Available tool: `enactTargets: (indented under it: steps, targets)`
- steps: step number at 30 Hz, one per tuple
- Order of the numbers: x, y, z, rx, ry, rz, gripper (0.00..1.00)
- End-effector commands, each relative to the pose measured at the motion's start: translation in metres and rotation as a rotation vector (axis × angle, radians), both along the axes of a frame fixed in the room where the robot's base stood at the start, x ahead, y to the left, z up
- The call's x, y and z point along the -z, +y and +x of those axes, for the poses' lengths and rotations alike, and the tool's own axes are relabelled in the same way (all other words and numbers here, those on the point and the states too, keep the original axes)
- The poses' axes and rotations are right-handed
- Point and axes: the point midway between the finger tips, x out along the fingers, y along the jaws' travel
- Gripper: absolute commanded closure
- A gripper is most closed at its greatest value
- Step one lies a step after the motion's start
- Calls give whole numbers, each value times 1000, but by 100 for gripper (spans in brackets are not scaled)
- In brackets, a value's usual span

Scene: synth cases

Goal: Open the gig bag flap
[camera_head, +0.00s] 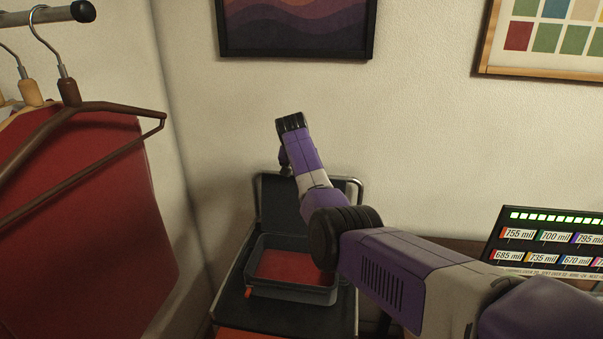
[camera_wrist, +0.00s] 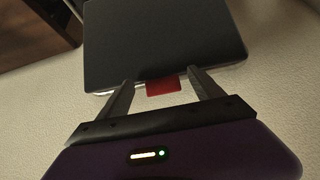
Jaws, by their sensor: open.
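A dark case with a grey rim and a red inside (camera_head: 290,268) sits low in the middle of the head view. A dark flap panel (camera_head: 283,205) stands up behind it, partly covered by my arm. In the wrist view a dark panel (camera_wrist: 165,42) with a pale edge fills the upper middle, and a red tab (camera_wrist: 163,87) sticks out from its near edge. My gripper (camera_wrist: 161,78) is open, with its fingers on either side of the tab and apart from it. In the head view my fingers are hidden or too small to tell.
The case rests on a black surface (camera_head: 270,310). Hangers with a red garment (camera_head: 90,220) hang at left from a rail. A lit label panel (camera_head: 550,240) stands at right. Framed pictures (camera_head: 295,25) hang on the pale wall close behind my arm.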

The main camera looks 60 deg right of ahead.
Motion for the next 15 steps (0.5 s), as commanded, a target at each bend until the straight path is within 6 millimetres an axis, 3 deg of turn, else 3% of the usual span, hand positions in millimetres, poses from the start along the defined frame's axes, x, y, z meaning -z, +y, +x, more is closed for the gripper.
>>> enactTargets:
  steps: [5,15]
  targets:
    - [-7,4,-1,-1,-3,-2,24]
    - [-42,28,-11,-1,-3,-2,24]
